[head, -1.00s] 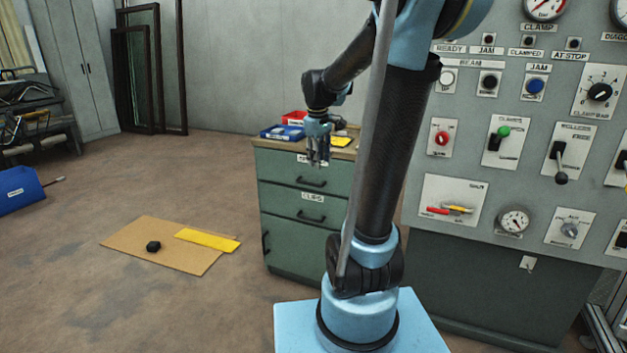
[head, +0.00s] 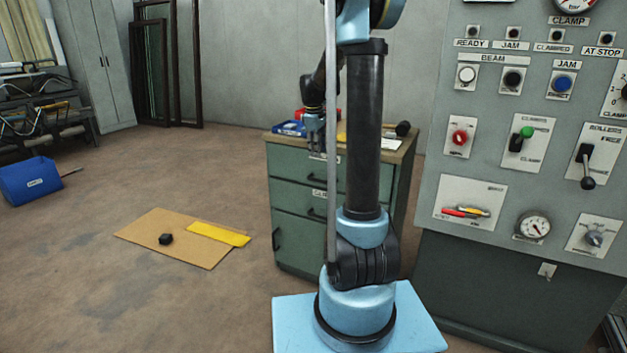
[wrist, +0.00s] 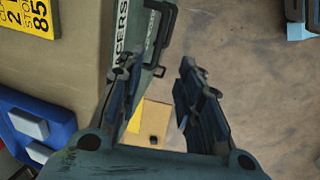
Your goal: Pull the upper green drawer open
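The green cabinet (head: 290,240) stands behind my arm in the head view. Its upper drawer (head: 295,165) looks shut, and my arm hides part of its front. My gripper (head: 314,150) points down at the upper drawer's front, near its label. In the wrist view my gripper (wrist: 158,75) is open, with a clear gap between its fingers and nothing held. The upper drawer's front (wrist: 168,22) shows there with its label and a black handle (wrist: 150,50). The handle lies beyond the fingertips, roughly in line with the gap. I cannot tell whether they touch.
A blue bin (head: 290,128) and a yellow sign (wrist: 28,14) lie on the cabinet top. A grey control panel (head: 480,110) stands close on the right. A cardboard sheet (head: 180,250) with a black block (head: 165,239) lies on the floor at left.

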